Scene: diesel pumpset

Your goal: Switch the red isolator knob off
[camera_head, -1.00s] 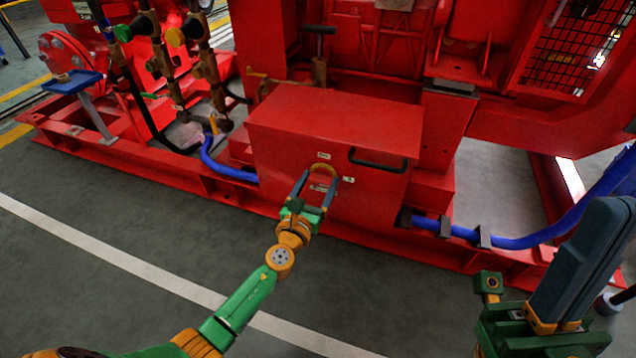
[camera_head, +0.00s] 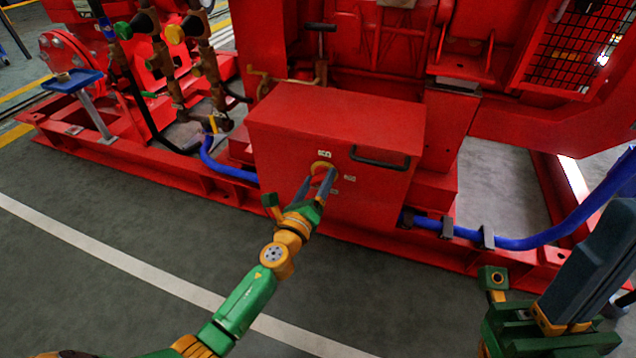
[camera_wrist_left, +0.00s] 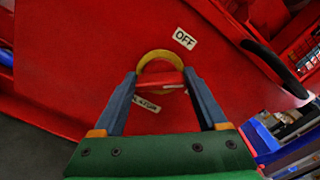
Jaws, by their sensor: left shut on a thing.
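The red isolator knob (camera_head: 321,173) sits in a yellow ring on the front of a red box (camera_head: 290,150). In the left wrist view the knob (camera_wrist_left: 163,79) shows as a red bar between my fingertips, with the yellow ring (camera_wrist_left: 158,55) behind it. My left gripper (camera_head: 320,180) is shut on the knob and is rolled to a slant. A white OFF label (camera_wrist_left: 184,39) lies beside the ring, up and right in the wrist view. Another label (camera_wrist_left: 146,104) shows between the fingers, partly hidden. My right gripper shows partly at the lower right, its jaws unclear.
A black handle (camera_head: 380,158) is on the box front, right of the knob. Blue hoses (camera_head: 520,240) run along the red base frame on both sides. The grey floor (camera_head: 110,290) in front is clear.

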